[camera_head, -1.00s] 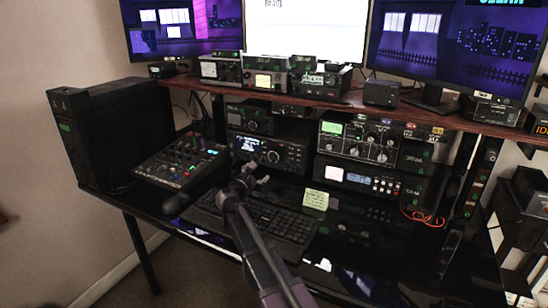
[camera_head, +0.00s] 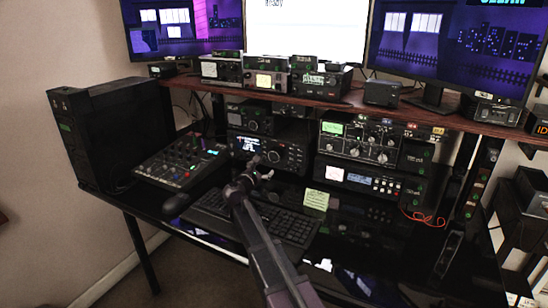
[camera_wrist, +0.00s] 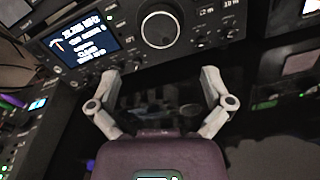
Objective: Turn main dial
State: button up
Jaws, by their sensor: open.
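The main dial (camera_wrist: 159,27) is a large round dark knob on the front of a black radio (camera_wrist: 95,50), right of its lit blue-and-white screen (camera_wrist: 80,48) in the wrist view. In the head view the radio (camera_head: 290,155) stands on the desk under the shelf, and my gripper partly overlaps its lower front. My gripper (camera_wrist: 163,82) is open and empty, its two fingers spread below the dial and apart from it. In the head view my gripper (camera_head: 264,173) is above the back of the keyboard.
A keyboard (camera_head: 290,222) lies below my arm. A mixer (camera_head: 180,162) stands at left, a yellow note (camera_head: 315,199) at right. More radios (camera_head: 358,141) stand right of the dial's radio. A wooden shelf (camera_head: 440,116) with monitors is above.

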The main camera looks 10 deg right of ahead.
aim_at(273, 157)
jog(key=x, duration=1)
jog(key=shift+w, duration=0.1)
jog(key=c, duration=1)
jog(key=shift+a, duration=0.2)
jog(key=shift+d, duration=0.2)
